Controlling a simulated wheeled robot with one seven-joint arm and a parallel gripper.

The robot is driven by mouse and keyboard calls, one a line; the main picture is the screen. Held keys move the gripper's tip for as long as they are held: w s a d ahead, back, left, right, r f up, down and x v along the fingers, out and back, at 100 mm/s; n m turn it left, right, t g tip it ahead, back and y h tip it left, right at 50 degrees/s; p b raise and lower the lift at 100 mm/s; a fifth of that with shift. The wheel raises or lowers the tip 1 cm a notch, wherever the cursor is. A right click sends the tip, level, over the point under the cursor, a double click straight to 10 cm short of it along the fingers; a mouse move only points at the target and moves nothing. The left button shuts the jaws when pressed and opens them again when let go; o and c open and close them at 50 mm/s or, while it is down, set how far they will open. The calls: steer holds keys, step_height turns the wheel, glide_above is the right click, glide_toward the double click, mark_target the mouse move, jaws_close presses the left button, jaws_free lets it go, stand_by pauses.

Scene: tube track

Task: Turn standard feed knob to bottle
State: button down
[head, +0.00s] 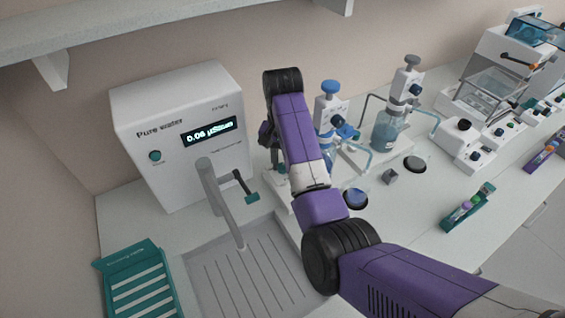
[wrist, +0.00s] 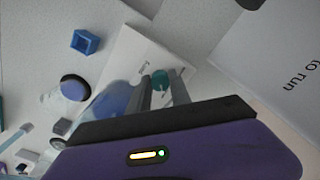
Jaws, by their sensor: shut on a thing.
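In the wrist view, a small round teal knob (wrist: 160,80) sits on a white plate (wrist: 126,52) that carries small dark marks too small to read. The two grey fingers of my gripper (wrist: 163,90) stand on either side of the knob and are shut on it. A translucent blue bottle (wrist: 115,101) is beside the fingers on the left. Which way the knob points is unclear.
A pure water machine (head: 165,120) with a lit display stands left, with a tap (head: 215,195) over a ribbed sink (head: 245,285). A teal rack (head: 135,278) lies front left. A green tube holder (head: 468,208) and instruments are at right. The bench (head: 420,225) has free room.

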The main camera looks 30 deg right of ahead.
steer(key=n, duration=0.4)
steer(key=shift+n, duration=0.3)
steer(key=n, duration=0.4)
steer(key=shift+d+n, duration=0.1)
steer(key=shift+n, duration=0.2)
steer(key=n, duration=0.4)
steer(key=shift+n, duration=2.4)
steer(key=c, duration=1.2)
jaws_free()
